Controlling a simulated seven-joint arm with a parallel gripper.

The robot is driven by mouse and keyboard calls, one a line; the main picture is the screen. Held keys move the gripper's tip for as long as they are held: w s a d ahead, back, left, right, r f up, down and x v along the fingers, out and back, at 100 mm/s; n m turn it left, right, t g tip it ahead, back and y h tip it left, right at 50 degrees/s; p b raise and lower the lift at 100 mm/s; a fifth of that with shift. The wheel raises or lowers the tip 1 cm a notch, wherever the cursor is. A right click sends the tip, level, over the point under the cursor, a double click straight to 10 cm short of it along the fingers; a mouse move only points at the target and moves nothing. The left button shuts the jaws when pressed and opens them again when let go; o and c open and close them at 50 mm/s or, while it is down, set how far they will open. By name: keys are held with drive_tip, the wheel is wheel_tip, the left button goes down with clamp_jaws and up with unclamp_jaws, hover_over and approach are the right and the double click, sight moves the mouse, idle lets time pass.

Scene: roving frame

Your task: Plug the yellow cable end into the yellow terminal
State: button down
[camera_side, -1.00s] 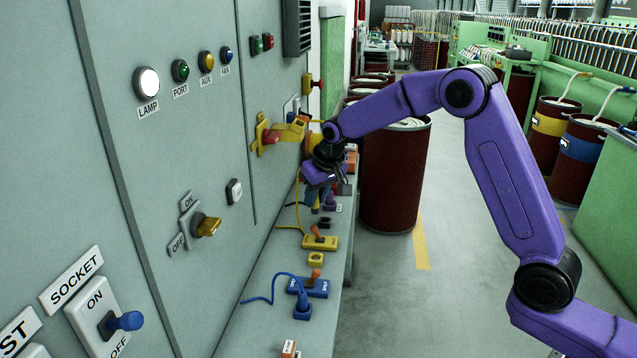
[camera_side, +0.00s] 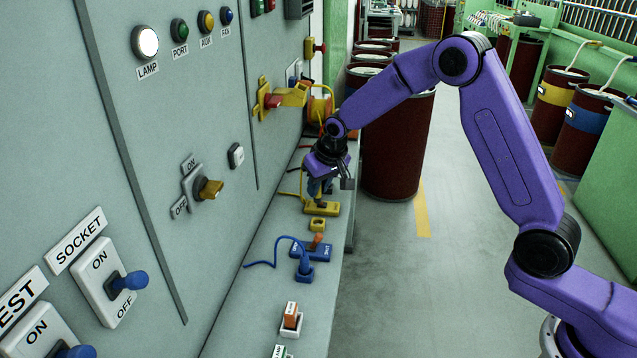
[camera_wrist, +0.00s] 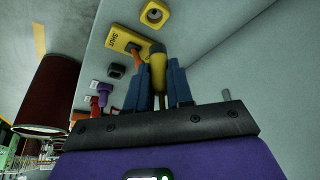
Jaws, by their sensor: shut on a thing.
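My gripper (camera_side: 319,188) is over the shelf, just above and behind the yellow plate (camera_side: 322,208). In the wrist view its two blue fingers (camera_wrist: 161,88) are shut on the upright yellow cable end (camera_wrist: 158,70). The yellow terminal (camera_side: 317,225) is a small square block with a dark hole, empty, just nearer the side camera than the plate. The wrist view shows this terminal (camera_wrist: 155,14) at the top, apart from the cable end. The yellow plate there (camera_wrist: 125,42) reads SHUT, with an orange lever partly behind the fingers. The cable end's tip is hard to see in the side view.
A blue plate (camera_side: 312,251) with an orange lever and a blue plug (camera_side: 304,270) in its socket stand nearer the camera. An orange-topped white block (camera_side: 291,318) is nearer still. The panel wall (camera_side: 220,110) borders the shelf on the left. A dark red drum (camera_side: 397,145) stands right.

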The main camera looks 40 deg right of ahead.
sight(320, 200)
drive_tip(key=shift+f, duration=2.65)
drive_tip(key=shift+f, duration=1.35)
drive_tip(key=c, duration=0.9)
unclamp_jaws()
drive_tip(key=shift+r, duration=0.1)
drive_tip(key=v, duration=1.7)
drive_tip(key=shift+s, duration=0.1)
